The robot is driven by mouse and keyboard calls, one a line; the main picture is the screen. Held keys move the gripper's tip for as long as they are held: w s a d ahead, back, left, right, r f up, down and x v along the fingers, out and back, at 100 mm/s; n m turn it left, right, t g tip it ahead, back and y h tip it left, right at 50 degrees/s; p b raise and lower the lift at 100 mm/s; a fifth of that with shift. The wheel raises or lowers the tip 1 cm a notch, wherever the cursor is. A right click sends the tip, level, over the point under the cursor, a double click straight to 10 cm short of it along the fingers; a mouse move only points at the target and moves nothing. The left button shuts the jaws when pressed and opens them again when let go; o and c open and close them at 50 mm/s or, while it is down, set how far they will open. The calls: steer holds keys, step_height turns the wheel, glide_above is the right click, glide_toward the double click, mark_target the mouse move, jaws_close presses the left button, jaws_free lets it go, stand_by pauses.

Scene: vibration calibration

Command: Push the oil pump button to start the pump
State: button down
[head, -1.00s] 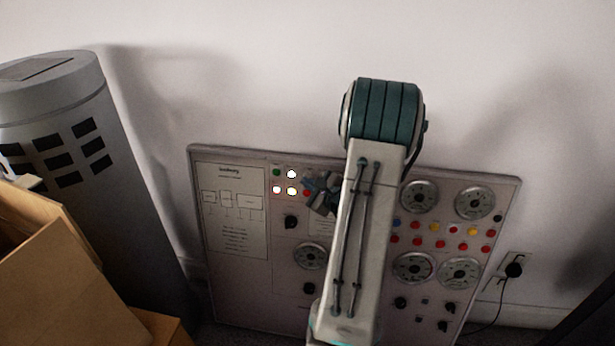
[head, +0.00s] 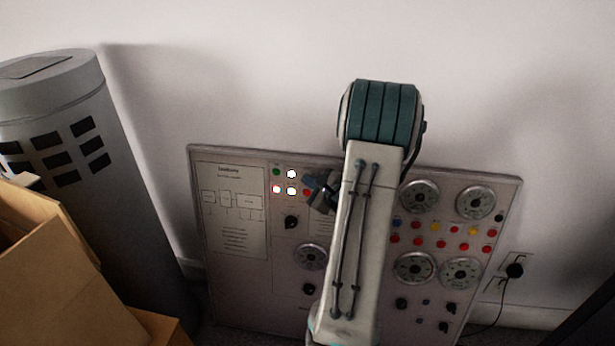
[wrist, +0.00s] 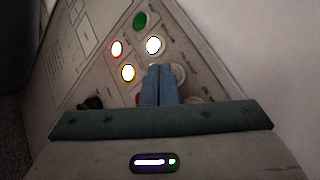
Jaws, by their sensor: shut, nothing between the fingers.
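The control panel (head: 285,255) leans against the wall, with a button cluster at its upper left. The cluster has a green button (head: 276,172), a lit white button (head: 291,174) and two lit buttons below, with a red one (head: 306,193) beside them. In the wrist view the green button (wrist: 140,20), white button (wrist: 153,45), red-rimmed lit button (wrist: 117,48) and orange-rimmed lit button (wrist: 128,72) show. My gripper (wrist: 160,69) is shut and empty, its tips over the panel just below the white button. Contact cannot be told. Labels are unreadable, so the oil pump button cannot be identified.
Gauges (head: 419,196) and rows of small coloured lights fill the panel's right side, partly behind my arm. A grey cylinder (head: 70,120) and a cardboard box (head: 60,270) stand at the left. A plug (head: 514,270) sits in the wall outlet at the right.

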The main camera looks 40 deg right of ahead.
steer(key=shift+w+d+f+b, duration=0.1)
steer(key=shift+w+d+b, duration=0.1)
steer(key=shift+d+b, duration=0.1)
stand_by(0.4)
stand_by(0.4)
steer(key=shift+s+a+b, duration=0.35)
steer(key=shift+s+a, duration=0.15)
steer(key=shift+a, duration=0.1)
steer(key=shift+s+a+r+b, duration=0.35)
steer(key=shift+s+a, duration=0.45)
steer(key=shift+a, duration=0.15)
steer(key=shift+s+a+r+b, duration=0.2)
steer(key=shift+s+a+r, duration=0.1)
steer(key=shift+s+a, duration=0.6)
steer(key=shift+w+a, duration=0.1)
steer(key=shift+w, duration=0.05)
